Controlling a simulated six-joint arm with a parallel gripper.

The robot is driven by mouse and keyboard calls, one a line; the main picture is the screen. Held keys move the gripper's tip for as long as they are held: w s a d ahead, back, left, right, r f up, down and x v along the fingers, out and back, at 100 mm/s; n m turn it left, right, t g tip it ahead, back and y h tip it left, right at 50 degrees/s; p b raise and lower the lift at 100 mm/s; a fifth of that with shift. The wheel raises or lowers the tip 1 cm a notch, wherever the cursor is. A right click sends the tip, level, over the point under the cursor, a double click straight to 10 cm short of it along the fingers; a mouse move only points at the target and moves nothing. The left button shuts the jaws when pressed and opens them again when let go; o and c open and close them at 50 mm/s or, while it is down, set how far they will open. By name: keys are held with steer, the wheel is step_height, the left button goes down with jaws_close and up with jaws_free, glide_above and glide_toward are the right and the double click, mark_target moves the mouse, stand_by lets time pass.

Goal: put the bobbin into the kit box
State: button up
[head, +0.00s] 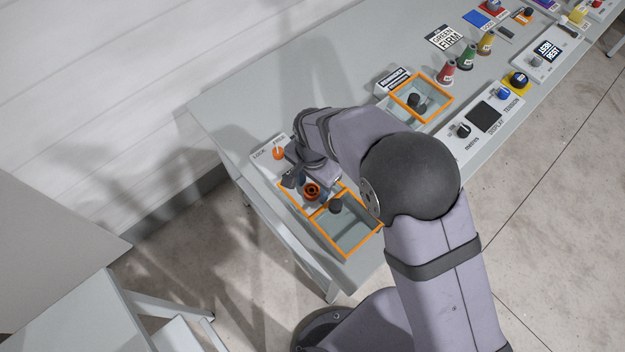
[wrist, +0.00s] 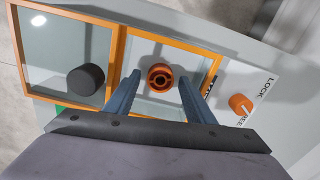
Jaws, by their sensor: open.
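The bobbin, round and orange-brown with a dark centre, shows in the wrist view (wrist: 160,77) and the head view (head: 312,191). It is within the outline of the right compartment of an orange-rimmed two-part box (head: 364,246); its rim also shows in the wrist view (wrist: 117,60). My gripper (wrist: 160,78) is open, with one blue-grey finger on each side of the bobbin and visible gaps on both sides. A dark round piece (wrist: 86,79) sits in the left compartment. I cannot tell whether the bobbin touches the floor of its compartment, nor which box is the kit box.
An orange knob (head: 278,153) on a LOCK/FREE plate is close beside my gripper. Another orange-rimmed box (head: 436,107) holds dark pieces farther along the table. Thread spools (head: 467,57) and a DISPLAY/TENSION panel (head: 483,117) stand beyond. The table's left end (head: 215,135) is bare.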

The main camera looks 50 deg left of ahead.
mark_target(315, 189)
step_height(315, 189, up, 12)
steer(key=b, duration=0.3)
steer(key=shift+r, duration=0.15)
steer(key=w+d, duration=0.7)
steer(key=d, duration=0.4)
steer(key=w+d, duration=0.7)
steer(key=d, duration=0.3)
steer(key=s+d+f, duration=0.1)
steer(key=s+d, duration=0.2)
steer(key=d, duration=0.9)
steer(key=s+d+f+m, duration=0.1)
steer(key=s+d, duration=0.2)
steer(key=d, duration=0.9)
steer(key=shift+s+f, duration=0.15)
steer(key=shift+f, duration=0.05)
